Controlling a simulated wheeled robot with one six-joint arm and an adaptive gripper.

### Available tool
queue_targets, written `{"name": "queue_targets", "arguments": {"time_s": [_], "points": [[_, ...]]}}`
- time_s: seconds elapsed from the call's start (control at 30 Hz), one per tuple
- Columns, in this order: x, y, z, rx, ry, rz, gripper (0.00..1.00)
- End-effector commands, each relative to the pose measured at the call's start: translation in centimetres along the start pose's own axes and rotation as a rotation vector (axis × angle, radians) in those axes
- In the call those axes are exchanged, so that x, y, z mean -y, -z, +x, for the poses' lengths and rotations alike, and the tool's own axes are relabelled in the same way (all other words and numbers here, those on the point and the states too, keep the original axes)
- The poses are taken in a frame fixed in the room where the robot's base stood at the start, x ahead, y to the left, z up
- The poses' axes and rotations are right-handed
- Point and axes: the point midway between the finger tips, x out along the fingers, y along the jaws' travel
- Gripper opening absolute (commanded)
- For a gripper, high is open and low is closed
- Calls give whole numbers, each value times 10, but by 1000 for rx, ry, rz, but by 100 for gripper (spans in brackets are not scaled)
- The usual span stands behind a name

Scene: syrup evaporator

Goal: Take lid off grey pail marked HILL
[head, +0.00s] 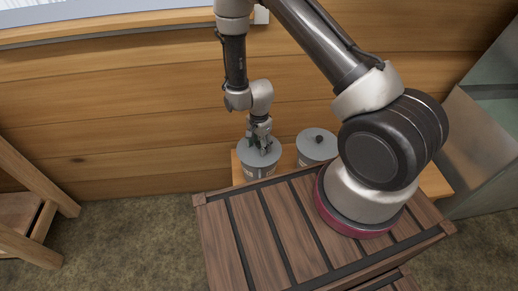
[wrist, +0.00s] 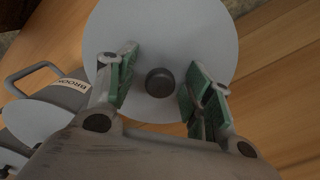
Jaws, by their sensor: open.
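A grey pail (head: 257,168) stands at the left of the low wooden bench in the head view. Its label is too small to read there. Its round grey lid (wrist: 210,40) fills the upper middle of the wrist view, with a dark round knob (wrist: 160,82) at the centre. My gripper (head: 263,147) is over this lid, pointing down. In the wrist view my gripper (wrist: 159,78) is open, one green-padded finger on each side of the knob, with gaps between pads and knob. The lid sits on the pail; the pail's marking is hidden in the wrist view.
A second grey lidded pail (head: 316,147) stands close to the right in the head view. In the wrist view a neighbouring pail shows a label (wrist: 71,85) beginning "BROO" and a handle (wrist: 32,72). A plank wall (head: 130,110) rises behind; a wooden frame (head: 30,200) stands left.

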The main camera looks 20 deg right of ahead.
Motion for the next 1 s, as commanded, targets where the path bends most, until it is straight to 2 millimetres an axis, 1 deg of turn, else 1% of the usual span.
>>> {"name": "queue_targets", "arguments": {"time_s": [0.1, 0.13, 0.27, 0.3, 0.37, 0.4, 0.67, 0.77, 0.87, 0.97, 1.0], "points": [[0, 0, 0, 0, 0, 0, 51], [0, 0, 0, 0, 0, 0, 50], [0, 0, -1, 0, 0, 0, 26], [0, 0, -1, 0, 0, 0, 19], [0, 0, -1, 0, 0, 0, 8], [0, 0, -1, 0, 0, 0, 0], [0, 0, -1, 0, 0, -1, 0], [1, 0, -4, 0, 1, -1, 0], [1, 0, -14, 0, 3, -1, 0], [1, 0, -30, 0, 4, -2, 0], [2, 0, -38, -1, 5, -2, 0]]}}
